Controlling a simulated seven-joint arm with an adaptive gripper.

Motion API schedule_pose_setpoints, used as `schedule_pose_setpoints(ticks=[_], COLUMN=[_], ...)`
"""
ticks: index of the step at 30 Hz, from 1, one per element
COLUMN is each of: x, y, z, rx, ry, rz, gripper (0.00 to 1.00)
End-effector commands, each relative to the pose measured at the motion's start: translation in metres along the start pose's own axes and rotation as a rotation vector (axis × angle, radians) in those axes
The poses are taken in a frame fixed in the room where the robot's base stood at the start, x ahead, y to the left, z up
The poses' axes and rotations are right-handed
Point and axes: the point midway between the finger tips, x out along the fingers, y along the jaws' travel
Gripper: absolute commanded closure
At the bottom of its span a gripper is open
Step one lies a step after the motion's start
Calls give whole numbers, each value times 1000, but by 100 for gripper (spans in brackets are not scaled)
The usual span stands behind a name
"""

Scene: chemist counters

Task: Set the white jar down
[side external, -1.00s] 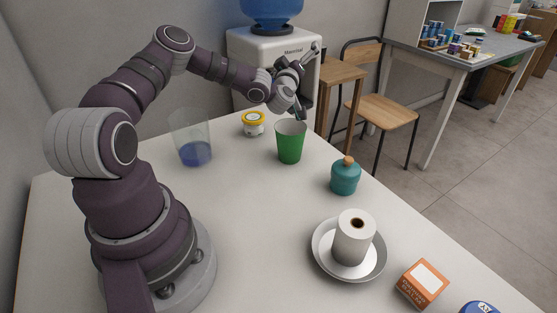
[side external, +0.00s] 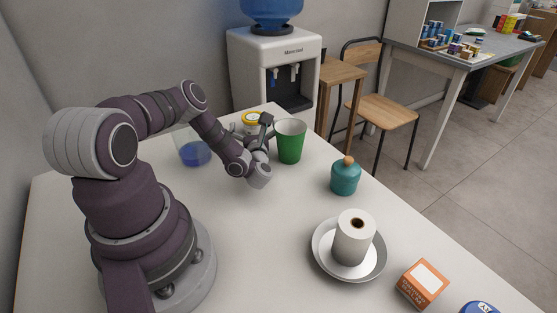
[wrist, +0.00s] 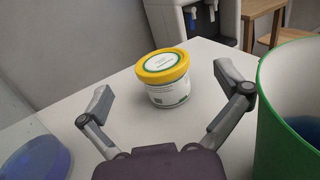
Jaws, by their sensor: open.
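The white jar (wrist: 168,92) with a yellow lid stands upright on the white table (wrist: 207,55), ahead of my gripper in the wrist view. In the side view the jar (side external: 250,119) is partly hidden behind my gripper. My gripper (wrist: 163,90) is open and empty, low over the table, with its fingers spread to the left and right of the jar's near side. In the side view my gripper (side external: 262,128) is just left of the green cup (side external: 290,144).
The green cup stands close to the right finger. A clear cup with blue contents (side external: 193,153) stands to the left. A teal jar (side external: 345,177), a plate (side external: 320,258) with a white roll (side external: 354,240) and an orange box (side external: 422,284) are further right. The table's front left is clear.

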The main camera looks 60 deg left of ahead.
Motion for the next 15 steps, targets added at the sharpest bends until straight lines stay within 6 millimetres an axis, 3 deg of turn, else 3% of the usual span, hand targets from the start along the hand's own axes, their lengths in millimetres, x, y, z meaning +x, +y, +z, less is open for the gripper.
schedule_pose_setpoints(ticks=[9, 15], x=[47, 50], y=[0, 0], z=[-3, -3], rx=[0, 2], ry=[-2, 0], rz=[2, -1], gripper=[1, 1])
